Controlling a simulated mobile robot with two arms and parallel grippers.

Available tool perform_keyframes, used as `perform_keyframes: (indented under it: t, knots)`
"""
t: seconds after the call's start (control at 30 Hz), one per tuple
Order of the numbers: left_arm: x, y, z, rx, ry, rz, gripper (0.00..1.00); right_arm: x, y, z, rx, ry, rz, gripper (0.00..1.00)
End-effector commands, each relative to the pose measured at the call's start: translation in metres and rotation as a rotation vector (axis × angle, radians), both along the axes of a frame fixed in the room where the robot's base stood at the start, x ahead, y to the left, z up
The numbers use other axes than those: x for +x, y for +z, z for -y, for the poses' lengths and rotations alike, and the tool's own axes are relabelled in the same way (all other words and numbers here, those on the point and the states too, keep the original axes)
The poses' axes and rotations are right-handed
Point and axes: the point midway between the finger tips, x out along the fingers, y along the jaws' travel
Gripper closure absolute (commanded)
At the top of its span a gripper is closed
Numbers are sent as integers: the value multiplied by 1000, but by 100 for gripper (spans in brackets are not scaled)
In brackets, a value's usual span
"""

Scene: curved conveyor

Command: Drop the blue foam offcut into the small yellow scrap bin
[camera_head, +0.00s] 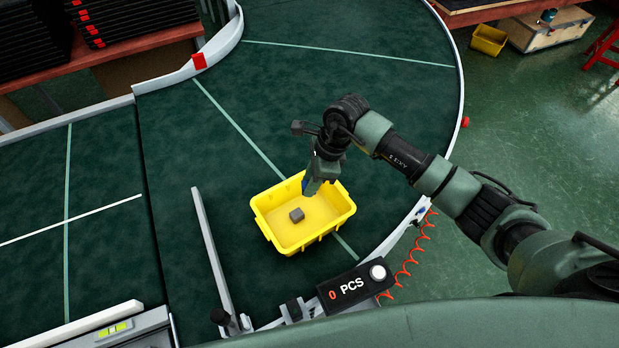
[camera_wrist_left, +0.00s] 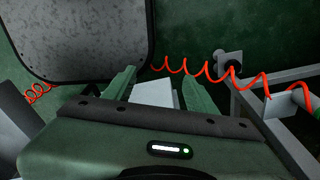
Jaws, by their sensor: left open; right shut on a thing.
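The small yellow scrap bin (camera_head: 262,222) stands on the green curved conveyor, in the middle of the head view. My right gripper (camera_head: 308,186) points down over the bin's far right part, shut on the blue foam offcut (camera_head: 305,184). Only a narrow blue strip of the offcut shows; the fingers hide the rest. I cannot tell how high it is above the bin floor. A small grey block (camera_head: 297,215) lies inside the bin. My left gripper (camera_wrist_left: 159,78) is open in the left wrist view, away from the bin, and is not seen in the head view.
A counter box reading "0 PCS" (camera_head: 352,287) sits at the conveyor's near edge. A low rail (camera_head: 212,255) stands left of the bin. Another yellow bin (camera_head: 489,40) is on the floor at the back right. A red coiled cable (camera_wrist_left: 195,70) runs beyond my left fingers.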

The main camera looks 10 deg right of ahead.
Motion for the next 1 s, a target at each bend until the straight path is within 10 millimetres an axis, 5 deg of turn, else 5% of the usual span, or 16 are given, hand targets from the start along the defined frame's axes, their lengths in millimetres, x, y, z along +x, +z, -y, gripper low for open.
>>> perform_keyframes:
  t: [0.6, 0.9, 0.93, 1.0]
  knots:
    - [0, -31, 0, 0, 0, 0, 43, -1, -58, 0, 0, 0, -2, 100]
    - [0, -31, 0, 0, 0, 0, 43, -1, -59, 0, 0, 1, -1, 100]
    - [0, -31, 0, 0, 0, 0, 43, -1, -59, 0, 0, 1, -1, 71]
    - [0, -31, 0, 0, 0, 0, 43, -1, -59, 0, 0, 1, -1, 52]
